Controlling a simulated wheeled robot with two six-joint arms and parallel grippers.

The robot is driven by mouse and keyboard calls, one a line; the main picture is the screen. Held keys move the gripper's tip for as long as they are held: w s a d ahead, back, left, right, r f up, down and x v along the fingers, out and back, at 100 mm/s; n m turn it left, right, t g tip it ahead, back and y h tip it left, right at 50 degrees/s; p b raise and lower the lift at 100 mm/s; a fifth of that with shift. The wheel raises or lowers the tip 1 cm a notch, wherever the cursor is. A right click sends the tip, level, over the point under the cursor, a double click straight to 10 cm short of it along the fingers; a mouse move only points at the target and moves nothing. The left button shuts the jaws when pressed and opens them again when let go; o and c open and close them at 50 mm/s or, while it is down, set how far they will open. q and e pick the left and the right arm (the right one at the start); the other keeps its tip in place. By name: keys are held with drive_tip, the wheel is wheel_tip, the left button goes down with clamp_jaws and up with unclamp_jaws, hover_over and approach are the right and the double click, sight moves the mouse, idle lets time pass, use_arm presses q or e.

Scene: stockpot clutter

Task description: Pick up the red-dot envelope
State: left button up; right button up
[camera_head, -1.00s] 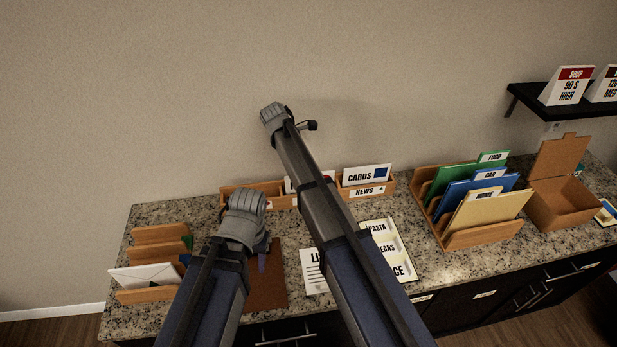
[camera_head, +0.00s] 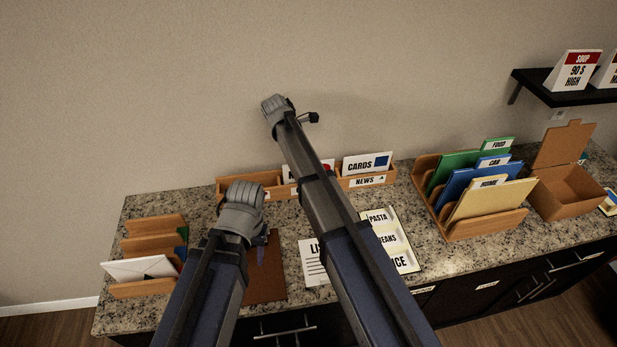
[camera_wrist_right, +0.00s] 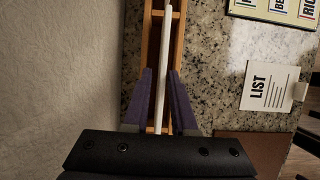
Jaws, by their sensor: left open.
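A white upright piece with a red mark (camera_head: 290,171) stands in the wooden tray at the wall, mostly hidden behind my right arm; it may be the red-dot envelope. In the right wrist view a thin white piece (camera_wrist_right: 163,62) stands edge-on in a narrow wooden tray. My right gripper (camera_wrist_right: 160,72) has its purple fingers on either side of it, with gaps showing, so it is open. My left gripper (camera_head: 261,256) is open over the brown mat; only a bit of finger shows below the wrist.
A small wooden rack (camera_head: 150,289) at the left holds a white envelope (camera_head: 140,268). A CARDS card (camera_head: 367,163) stands in the wall tray. A wooden sorter (camera_head: 486,229) holds coloured folders. An open cardboard box (camera_head: 568,192) stands at right. A list sheet (camera_head: 316,270) lies on the counter.

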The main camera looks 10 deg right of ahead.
use_arm(q)
drive_tip(key=shift+f+b, duration=2.05)
drive_tip(key=shift+f, duration=0.25)
use_arm(e)
drive_tip(key=shift+x, duration=2.45)
use_arm(q)
drive_tip(key=shift+f, duration=0.25)
use_arm(e)
drive_tip(key=shift+s+a+f, duration=0.1)
drive_tip(key=shift+s+f, duration=0.05)
drive_tip(key=shift+f, duration=0.15)
clamp_jaws()
